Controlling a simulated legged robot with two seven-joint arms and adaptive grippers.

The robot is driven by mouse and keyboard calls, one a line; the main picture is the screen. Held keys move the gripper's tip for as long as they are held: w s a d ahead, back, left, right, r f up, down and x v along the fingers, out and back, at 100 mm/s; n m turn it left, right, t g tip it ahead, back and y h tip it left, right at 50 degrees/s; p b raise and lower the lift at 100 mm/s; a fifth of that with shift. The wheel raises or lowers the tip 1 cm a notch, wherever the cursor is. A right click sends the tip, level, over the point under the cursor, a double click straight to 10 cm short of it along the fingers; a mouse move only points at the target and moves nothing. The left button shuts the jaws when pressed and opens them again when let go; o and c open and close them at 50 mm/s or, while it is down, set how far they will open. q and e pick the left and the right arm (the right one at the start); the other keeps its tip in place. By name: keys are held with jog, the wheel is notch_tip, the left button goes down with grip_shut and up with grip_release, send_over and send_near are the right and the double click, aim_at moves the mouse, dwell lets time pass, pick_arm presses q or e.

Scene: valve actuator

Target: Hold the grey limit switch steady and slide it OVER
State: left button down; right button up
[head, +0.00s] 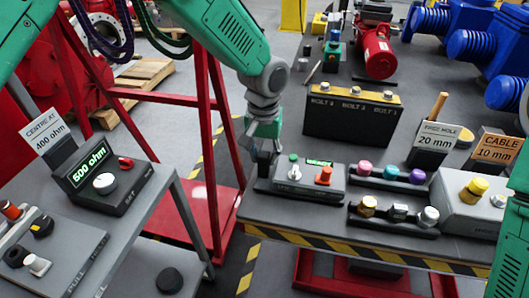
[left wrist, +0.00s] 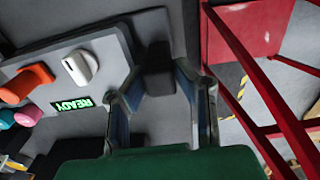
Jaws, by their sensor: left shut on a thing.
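My left gripper (head: 264,160) reaches down at the left end of the bench, beside a small panel (head: 262,186) with a lit green display. In the left wrist view the fingers of the left gripper (left wrist: 160,78) are on either side of a dark grey block (left wrist: 158,62), shut on it. The block looks like the grey limit switch, though no label shows. It stands at the panel's edge, by a white knob (left wrist: 80,68) and a display (left wrist: 73,104) reading READY. My right gripper is not in view.
A black block (head: 352,120) marked with bolt labels stands behind the panel. Coloured knobs (head: 390,173) sit to the right.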

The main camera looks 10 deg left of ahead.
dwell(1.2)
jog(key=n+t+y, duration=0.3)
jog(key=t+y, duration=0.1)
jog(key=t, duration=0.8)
send_near(328, 175)
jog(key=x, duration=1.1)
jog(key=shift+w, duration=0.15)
